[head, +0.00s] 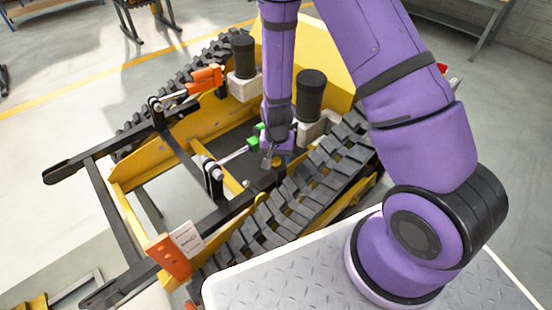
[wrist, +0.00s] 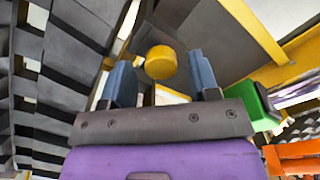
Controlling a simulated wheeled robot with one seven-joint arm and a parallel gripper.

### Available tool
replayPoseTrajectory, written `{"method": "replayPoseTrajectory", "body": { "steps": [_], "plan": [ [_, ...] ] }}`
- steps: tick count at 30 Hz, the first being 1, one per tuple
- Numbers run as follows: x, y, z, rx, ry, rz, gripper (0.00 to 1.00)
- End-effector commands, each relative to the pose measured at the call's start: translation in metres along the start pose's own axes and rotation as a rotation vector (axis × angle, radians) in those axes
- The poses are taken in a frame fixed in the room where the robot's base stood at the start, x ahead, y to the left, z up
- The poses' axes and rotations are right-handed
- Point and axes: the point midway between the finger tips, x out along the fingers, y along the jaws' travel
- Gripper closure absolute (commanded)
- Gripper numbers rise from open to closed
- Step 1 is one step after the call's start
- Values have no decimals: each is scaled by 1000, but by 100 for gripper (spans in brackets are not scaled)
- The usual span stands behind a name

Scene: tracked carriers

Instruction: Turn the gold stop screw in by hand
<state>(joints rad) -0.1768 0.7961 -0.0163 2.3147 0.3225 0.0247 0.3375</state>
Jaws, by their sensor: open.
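The gold stop screw (wrist: 161,62) shows its round head in the wrist view, just above the middle. My gripper (wrist: 160,76) is open, with one blue-grey finger on each side of the screw head and a visible gap on both sides. I cannot tell whether the fingertips reach down around the head or stop short of it. In the head view the gold screw (head: 278,162) is a small spot low inside the yellow carrier, partly hidden by my gripper (head: 271,159), which points down at it.
Black track (head: 300,190) runs close beside my gripper. A green part (wrist: 262,110) on a rod and an orange part (wrist: 300,158) lie to the right in the wrist view. Black cylinders (head: 310,95) stand behind.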

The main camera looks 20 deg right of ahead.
Motion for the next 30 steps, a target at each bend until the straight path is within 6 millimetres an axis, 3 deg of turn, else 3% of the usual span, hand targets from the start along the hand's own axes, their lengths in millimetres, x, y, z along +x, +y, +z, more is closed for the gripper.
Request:
{"method": "replayPoseTrajectory", "body": {
  "steps": [6, 13, 21, 27, 30],
  "plan": [
    [0, -2, 2, -543, -4, -2, 45],
    [1, -1, 3, -774, -6, -2, 45],
    [1, -1, 4, -1411, -7, -5, 45],
    [1, -1, 4, -1595, -7, -6, 45],
    [1, -2, 4, -1810, -5, -7, 45]
  ]
}}
